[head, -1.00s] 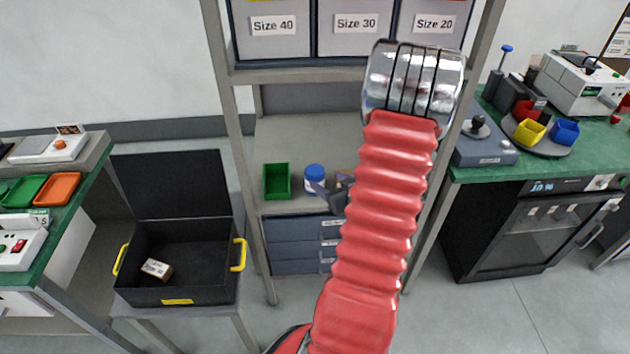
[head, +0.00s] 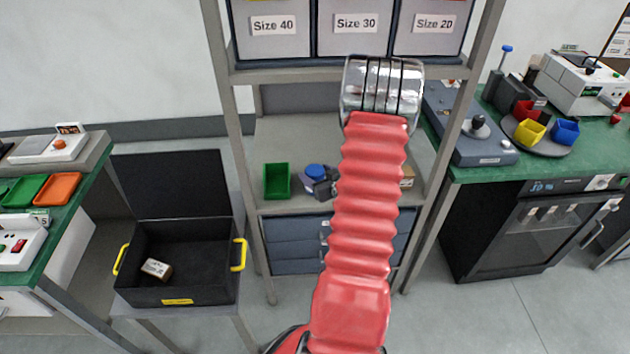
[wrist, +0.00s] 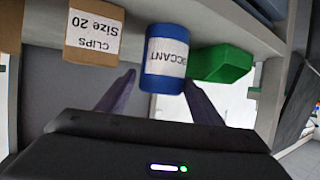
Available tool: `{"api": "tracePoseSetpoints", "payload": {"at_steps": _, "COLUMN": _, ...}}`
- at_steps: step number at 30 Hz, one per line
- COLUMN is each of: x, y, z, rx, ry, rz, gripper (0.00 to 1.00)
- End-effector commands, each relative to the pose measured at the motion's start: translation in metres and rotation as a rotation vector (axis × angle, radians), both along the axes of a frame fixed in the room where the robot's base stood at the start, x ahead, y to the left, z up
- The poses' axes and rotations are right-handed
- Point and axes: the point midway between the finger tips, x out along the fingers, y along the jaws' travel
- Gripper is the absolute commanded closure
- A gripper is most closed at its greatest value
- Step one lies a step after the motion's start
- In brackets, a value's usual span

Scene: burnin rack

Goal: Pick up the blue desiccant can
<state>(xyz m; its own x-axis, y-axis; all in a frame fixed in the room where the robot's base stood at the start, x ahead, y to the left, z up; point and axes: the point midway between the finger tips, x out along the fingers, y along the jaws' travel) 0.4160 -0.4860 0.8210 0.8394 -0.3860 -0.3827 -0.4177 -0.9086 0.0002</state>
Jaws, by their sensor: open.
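The blue desiccant can (head: 315,171) stands on the middle shelf of the rack, right of a green bin. In the wrist view the can (wrist: 163,60), blue with a white label, shows upside down. My gripper (head: 322,185) is in front of the can in the head view, partly hidden by my red arm. In the wrist view my gripper (wrist: 158,80) is open, with one dark finger at each side of the can's near end. The fingers look apart from the can, and I cannot tell whether it is fully between them.
The green bin (wrist: 222,62) is close beside the can. A cardboard box labelled Clips Size 20 (wrist: 94,30) stands on its other side. Grey bins (head: 270,40) fill the shelf above. A black case (head: 180,285) stands open at left.

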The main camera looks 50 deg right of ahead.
Motion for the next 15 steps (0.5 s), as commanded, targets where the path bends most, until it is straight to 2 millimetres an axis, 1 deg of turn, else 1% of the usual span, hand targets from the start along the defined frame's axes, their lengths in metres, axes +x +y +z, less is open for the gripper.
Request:
{"api": "tracePoseSetpoints", "payload": {"at_steps": 2, "x": 0.0029, "y": -0.0016, "z": -0.0015, "rx": 0.0, "ry": 0.0, "rz": 0.0, "gripper": 0.4}}
{"api": "tracePoseSetpoints", "payload": {"at_steps": 11, "x": 0.0031, "y": -0.002, "z": -0.0016, "rx": 0.0, "ry": 0.0, "rz": -0.001, "gripper": 0.4}}
{"api": "tracePoseSetpoints", "payload": {"at_steps": 15, "x": 0.0099, "y": -0.0042, "z": -0.0043, "rx": 0.0, "ry": 0.0, "rz": 0.0, "gripper": 0.4}}
